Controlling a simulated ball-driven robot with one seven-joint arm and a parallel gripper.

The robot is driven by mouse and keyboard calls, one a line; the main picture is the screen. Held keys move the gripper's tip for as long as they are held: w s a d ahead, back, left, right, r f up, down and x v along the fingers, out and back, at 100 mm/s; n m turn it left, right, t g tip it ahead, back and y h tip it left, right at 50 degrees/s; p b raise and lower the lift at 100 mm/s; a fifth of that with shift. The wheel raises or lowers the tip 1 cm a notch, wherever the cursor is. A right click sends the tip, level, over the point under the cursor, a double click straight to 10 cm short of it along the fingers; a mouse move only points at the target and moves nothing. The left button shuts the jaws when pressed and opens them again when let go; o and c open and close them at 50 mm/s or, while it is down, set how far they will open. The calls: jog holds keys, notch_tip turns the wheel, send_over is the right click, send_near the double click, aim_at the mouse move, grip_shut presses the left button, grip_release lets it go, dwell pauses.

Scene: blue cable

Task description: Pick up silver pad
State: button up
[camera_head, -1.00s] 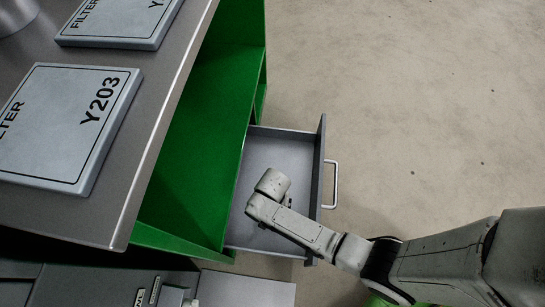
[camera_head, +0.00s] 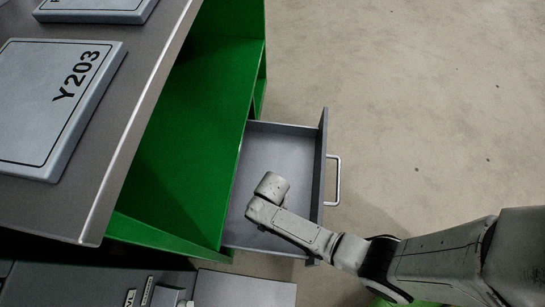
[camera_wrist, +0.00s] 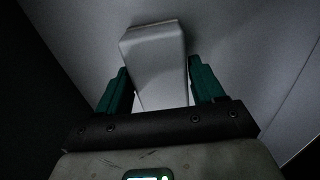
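The silver pad (camera_wrist: 155,45) is a pale, smooth, roughly rectangular block in the wrist view, just above centre against a grey surface. My gripper (camera_wrist: 160,66) has two green fingers, spread apart on either side of the pad's lower part. The fingers look open, with the pad reaching past their tips; firm contact cannot be made out. In the head view my wrist is over the pulled-out grey drawer (camera_head: 285,150). The fingers and pad are hidden there beneath my arm.
The drawer's front panel and handle (camera_head: 333,180) are at its right. A green cabinet (camera_head: 190,140) stands left of it, under a grey worktop (camera_head: 130,110) with flat filter panels, one marked Y203 (camera_head: 45,110). Bare floor (camera_head: 430,100) lies to the right.

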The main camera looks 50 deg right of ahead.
jog(key=c, duration=0.7)
jog(key=shift+o, duration=0.2)
notch_tip(320, 180, up, 10)
jog(key=p, duration=0.6)
